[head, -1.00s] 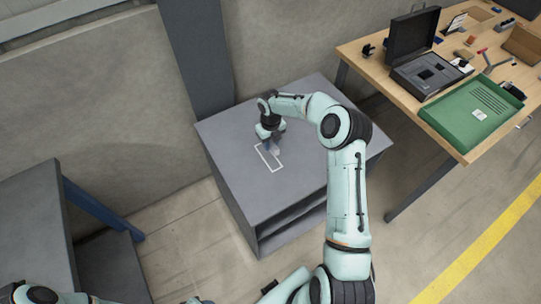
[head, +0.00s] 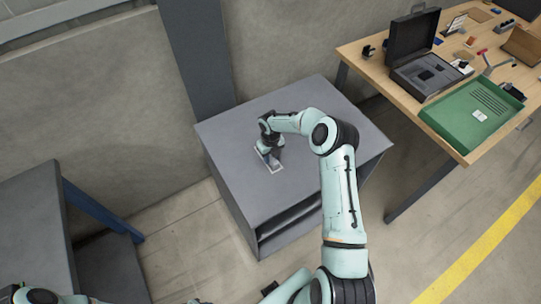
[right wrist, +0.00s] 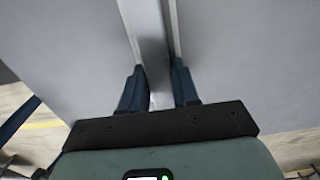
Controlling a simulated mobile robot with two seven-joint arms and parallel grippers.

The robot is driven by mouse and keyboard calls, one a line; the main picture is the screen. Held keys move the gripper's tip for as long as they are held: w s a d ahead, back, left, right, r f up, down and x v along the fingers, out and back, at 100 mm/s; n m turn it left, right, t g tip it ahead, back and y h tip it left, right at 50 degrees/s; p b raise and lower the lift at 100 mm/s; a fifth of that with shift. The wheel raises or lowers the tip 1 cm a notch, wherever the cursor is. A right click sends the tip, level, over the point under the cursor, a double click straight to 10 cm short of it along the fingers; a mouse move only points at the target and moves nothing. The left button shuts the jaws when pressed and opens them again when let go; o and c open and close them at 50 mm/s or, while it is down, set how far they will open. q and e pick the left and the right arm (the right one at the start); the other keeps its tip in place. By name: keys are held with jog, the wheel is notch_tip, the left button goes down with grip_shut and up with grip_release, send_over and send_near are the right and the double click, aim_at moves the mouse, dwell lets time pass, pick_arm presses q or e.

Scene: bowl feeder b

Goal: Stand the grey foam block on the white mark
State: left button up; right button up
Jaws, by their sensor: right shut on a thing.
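The white mark (head: 263,162) is a thin white rectangular outline on top of the grey cabinet (head: 235,150). My right gripper (head: 273,161) points down over the mark and covers part of it in the head view. In the right wrist view my right gripper (right wrist: 158,88) is shut on the grey foam block (right wrist: 152,45), which lies between its two dark fingers. White edges of the mark run close along the block there. I cannot tell whether the block's base touches the cabinet top. My left gripper is not visible; only part of my left arm shows at the bottom left.
A wooden workbench (head: 375,75) at the right holds a green tray (head: 455,125), an open dark case (head: 425,75) and small items. A grey wall and dark post (head: 195,60) stand behind the cabinet. Another grey unit (head: 30,220) is at the left. The cabinet top around the mark is clear.

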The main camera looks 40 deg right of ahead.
jog(key=o, duration=1)
jog(key=shift+f, duration=0.1)
jog(key=shift+o, duration=0.2)
notch_tip(320, 180, up, 12)
jog(key=shift+r, duration=0.2)
jog(key=shift+a+f, duration=0.1)
